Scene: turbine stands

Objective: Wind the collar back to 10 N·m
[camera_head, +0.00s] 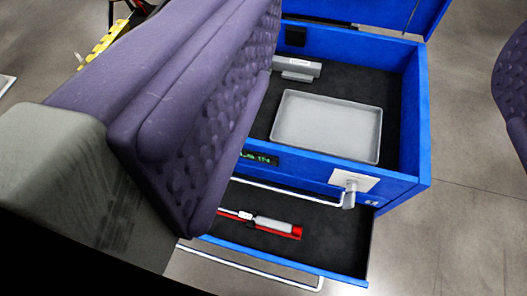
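A slim tool that looks like a torque wrench, with a red end and a light grey sleeve (271,224), lies in the open lower drawer (335,240) of a blue cabinet. The sleeve may be the collar; no scale on it can be read. The tool's left part is hidden behind my gripper's near finger. My gripper (385,90) shows as two purple padded fingers, one large at left and one cut off at the right edge. They are wide apart with nothing held between them.
The blue cabinet's (425,120) lid (385,12) stands open. Its upper bay holds a grey tray (327,125) and a grey device (297,68). A small green display (259,158), a handle and a latch (352,183) are on the front. Bare floor (465,230) lies at right.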

